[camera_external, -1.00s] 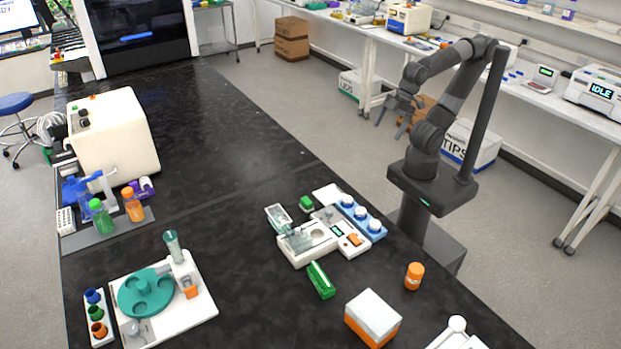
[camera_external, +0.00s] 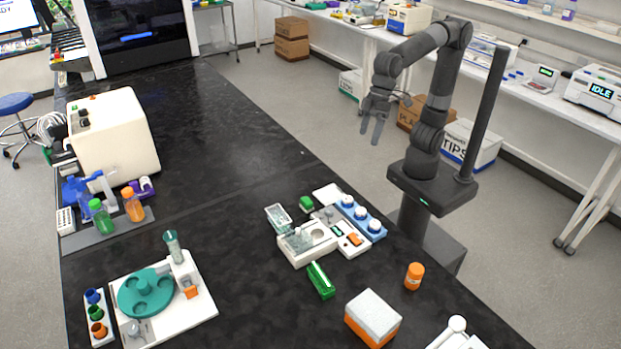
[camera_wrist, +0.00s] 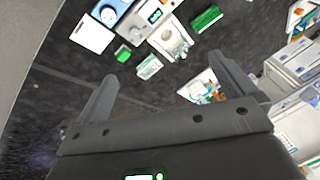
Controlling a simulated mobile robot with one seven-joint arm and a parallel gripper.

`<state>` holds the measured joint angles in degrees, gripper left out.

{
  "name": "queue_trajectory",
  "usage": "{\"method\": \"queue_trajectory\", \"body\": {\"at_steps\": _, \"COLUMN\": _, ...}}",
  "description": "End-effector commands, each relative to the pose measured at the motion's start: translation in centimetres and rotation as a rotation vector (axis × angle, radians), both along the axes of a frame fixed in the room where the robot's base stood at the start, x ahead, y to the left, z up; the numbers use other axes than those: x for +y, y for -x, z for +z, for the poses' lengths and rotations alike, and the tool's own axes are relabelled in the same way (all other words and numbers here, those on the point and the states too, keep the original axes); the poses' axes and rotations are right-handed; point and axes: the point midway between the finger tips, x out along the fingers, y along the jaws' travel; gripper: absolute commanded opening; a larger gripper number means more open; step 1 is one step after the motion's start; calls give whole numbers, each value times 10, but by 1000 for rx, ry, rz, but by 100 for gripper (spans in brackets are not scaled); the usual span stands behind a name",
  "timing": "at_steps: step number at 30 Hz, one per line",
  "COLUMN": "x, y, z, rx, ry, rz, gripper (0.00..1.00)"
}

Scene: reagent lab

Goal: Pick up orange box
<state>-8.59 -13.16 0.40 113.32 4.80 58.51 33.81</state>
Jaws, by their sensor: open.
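The orange box (camera_external: 372,319) has a white top and orange lower sides. It stands on the black bench near the front right in the external view. I cannot identify it for certain in the wrist view. My gripper (camera_external: 371,131) is open and empty, with its fingers pointing down. It is in the air well away from the box, farther back in the picture. In the wrist view my gripper's fingers (camera_wrist: 163,70) are spread apart with nothing held between them.
A white device (camera_external: 306,243) and a blue rack (camera_external: 361,219) stand behind. The bench's far middle is clear.

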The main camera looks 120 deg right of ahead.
Motion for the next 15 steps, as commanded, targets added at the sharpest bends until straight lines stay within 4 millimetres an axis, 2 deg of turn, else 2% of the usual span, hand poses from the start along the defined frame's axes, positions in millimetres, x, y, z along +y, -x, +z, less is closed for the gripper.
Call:
{"method": "queue_trajectory", "body": {"at_steps": 1, "x": 11, "y": -18, "z": 0, "rx": 20, "ry": -20, "rz": -27, "gripper": 100}}
{"method": "queue_trajectory", "body": {"at_steps": 7, "x": 56, "y": -79, "z": -2, "rx": 100, "ry": -108, "rz": -170, "gripper": 100}}
{"method": "queue_trajectory", "body": {"at_steps": 15, "x": 127, "y": -153, "z": -28, "rx": 218, "ry": -203, "rz": -366, "gripper": 100}}
